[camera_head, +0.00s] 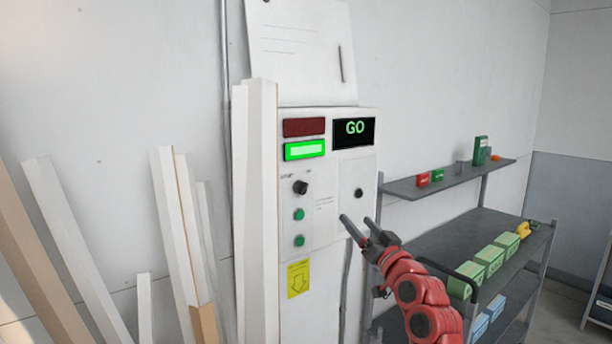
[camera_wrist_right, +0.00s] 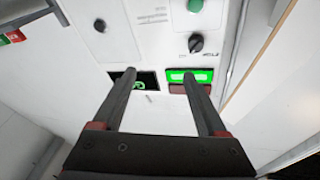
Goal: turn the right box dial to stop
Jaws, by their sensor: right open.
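A white control box (camera_head: 330,222) stands against the wall, with a lit green panel (camera_head: 305,150) below a dark red one. A black display beside them reads GO (camera_head: 355,130). The black dial (camera_head: 300,187) is on the left part of the box, under small labels; I cannot read its pointer surely. It also shows in the wrist view (camera_wrist_right: 197,43). A smaller black round knob (camera_head: 359,193) is on a right-hand plate. My right gripper (camera_head: 357,222) is open and empty, below that knob and to the right of the dial. The box face shows between its fingers (camera_wrist_right: 162,75). My left gripper is not in view.
Two green buttons (camera_head: 299,214) sit below the dial. White boards (camera_head: 258,200) stand close along the box's left side, with more planks leaning further left. At right, a grey shelf rack (camera_head: 440,240) holds green boxes (camera_head: 490,260) and other small items.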

